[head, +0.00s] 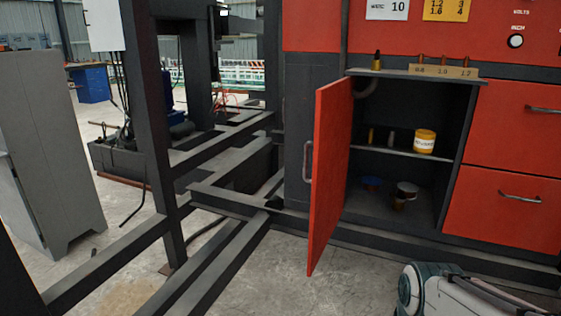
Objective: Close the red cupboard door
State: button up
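The red cupboard door (329,180) stands wide open in the head view, hinged at the left side of the cupboard opening and swung out toward me. Its grey handle (308,160) is on the left-facing side of the door. The dark cupboard interior (400,170) is exposed, with shelves holding a yellow-labelled tin (424,141), small bottles and a few cans. A white and dark teal part of my arm shows at the bottom right, apart from the door. My gripper's fingers are not visible.
Dark steel frame beams (230,200) run along the floor left of the door. Red drawers (510,209) are right of the cupboard. A grey cabinet (48,140) stands at far left. Bare concrete floor (300,290) lies in front of the door.

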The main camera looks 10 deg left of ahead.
aim_at(334, 101)
jog(key=u, duration=0.9)
jog(key=i, duration=0.55)
jog(key=z, duration=0.8)
